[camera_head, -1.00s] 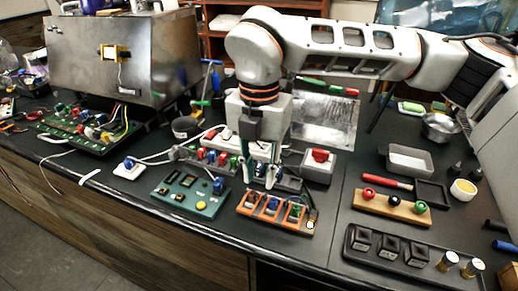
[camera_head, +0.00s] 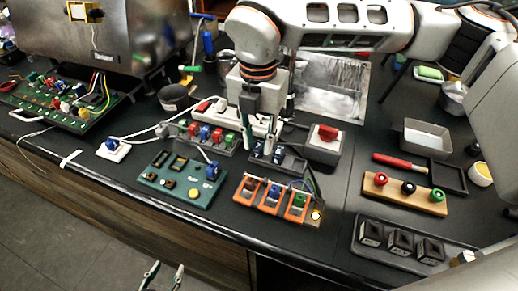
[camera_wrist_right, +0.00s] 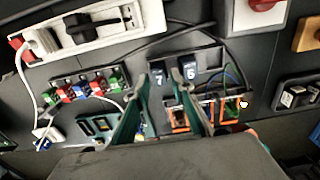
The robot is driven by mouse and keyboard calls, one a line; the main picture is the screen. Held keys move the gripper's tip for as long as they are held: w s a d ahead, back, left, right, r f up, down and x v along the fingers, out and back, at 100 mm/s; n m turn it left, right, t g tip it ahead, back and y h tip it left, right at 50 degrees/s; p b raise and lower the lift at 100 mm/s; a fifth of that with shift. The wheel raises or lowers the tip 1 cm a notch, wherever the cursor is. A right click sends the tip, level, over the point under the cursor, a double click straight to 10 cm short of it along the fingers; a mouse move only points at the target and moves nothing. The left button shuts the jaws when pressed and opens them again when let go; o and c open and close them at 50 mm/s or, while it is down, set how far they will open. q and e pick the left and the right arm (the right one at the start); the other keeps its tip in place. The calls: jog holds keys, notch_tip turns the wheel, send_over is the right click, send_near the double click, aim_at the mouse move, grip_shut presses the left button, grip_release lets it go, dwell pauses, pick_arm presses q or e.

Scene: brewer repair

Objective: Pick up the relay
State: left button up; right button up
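Dark blue blocks marked 7 (camera_wrist_right: 158,77) and 6 (camera_wrist_right: 190,68), which look like relays, sit in a dark tray (camera_wrist_right: 214,58) in the right wrist view. The tray also shows in the head view (camera_head: 292,163). My right gripper (camera_head: 261,152) is over the tray's left part, pointing down. In the wrist view its fingers (camera_wrist_right: 168,84) are apart, with block 7 showing between the tips; I see no contact. My left gripper (camera_head: 164,270) is at the bottom edge of the head view, its two fingertips apart and empty, away from the tray.
An orange-slotted board (camera_head: 270,207) lies just in front of the tray. A green board (camera_head: 160,190) and a row of coloured switches (camera_head: 205,137) lie to the left. A power strip (camera_wrist_right: 95,28) is behind. A red-button box (camera_head: 324,141) stands at the right.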

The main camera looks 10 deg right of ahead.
jog(key=shift+f, duration=0.9)
grip_shut()
jog(key=shift+r, duration=0.1)
